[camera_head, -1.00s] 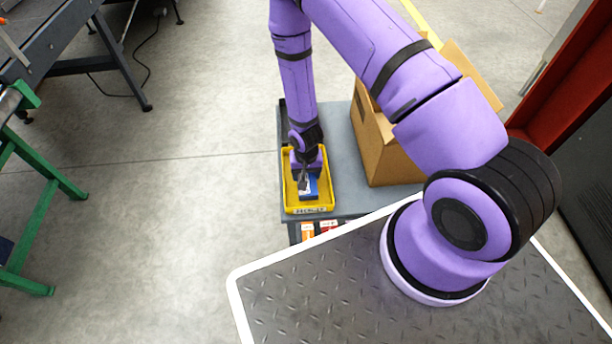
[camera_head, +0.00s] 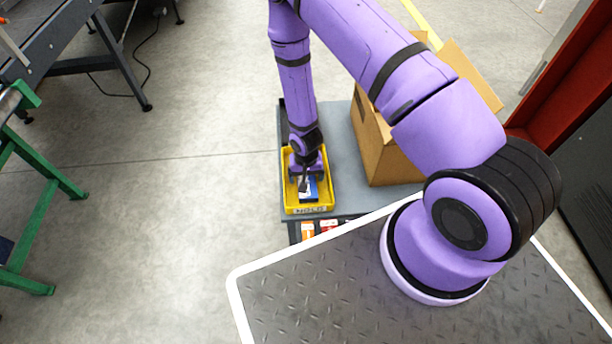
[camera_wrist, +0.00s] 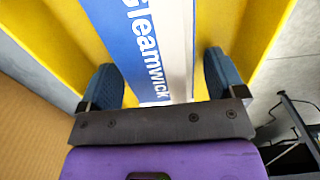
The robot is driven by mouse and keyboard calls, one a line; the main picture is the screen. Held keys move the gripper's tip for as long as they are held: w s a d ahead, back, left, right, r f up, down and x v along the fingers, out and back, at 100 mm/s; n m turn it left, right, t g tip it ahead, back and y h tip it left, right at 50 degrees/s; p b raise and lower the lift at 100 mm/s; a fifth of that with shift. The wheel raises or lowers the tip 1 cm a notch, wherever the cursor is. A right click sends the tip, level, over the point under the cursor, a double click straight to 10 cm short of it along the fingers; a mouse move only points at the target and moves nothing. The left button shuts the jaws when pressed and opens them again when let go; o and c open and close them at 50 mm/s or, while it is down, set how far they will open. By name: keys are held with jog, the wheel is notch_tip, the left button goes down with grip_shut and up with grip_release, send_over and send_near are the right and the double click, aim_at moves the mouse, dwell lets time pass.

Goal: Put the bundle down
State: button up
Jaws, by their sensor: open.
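The bundle (camera_wrist: 155,40), blue and white with "Gleamwick" lettering, lies in the yellow tray (camera_head: 330,192). In the head view the bundle (camera_head: 311,190) shows as a small blue and white patch below my gripper (camera_head: 304,184). In the wrist view my gripper (camera_wrist: 158,82) is open, with one blue-grey finger on each side of the bundle and a gap between each finger and it. The far end of the bundle runs out of the wrist view.
The tray stands on a grey cart top (camera_head: 345,165). An open cardboard box (camera_head: 378,140) stands right of the tray. Orange and red cartons (camera_head: 318,228) show below the cart top. A green stand (camera_head: 35,215) is at the left, with clear floor between.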

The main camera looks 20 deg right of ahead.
jog(key=d+r+n+t, duration=0.1)
jog(key=d+r, duration=0.1)
jog(key=r, duration=2)
jog(key=d+r+n+t, duration=0.1)
jog(key=d+r+t, duration=0.1)
jog(key=r, duration=1.9)
jog(key=s+d+r+n+t, duration=0.1)
jog(key=s+d+r+t, duration=0.1)
jog(key=s+r, duration=1.7)
jog(key=shift+s+d+r+n, duration=0.15)
jog(key=shift+s+d+n, duration=0.25)
jog(key=shift+s, duration=0.65)
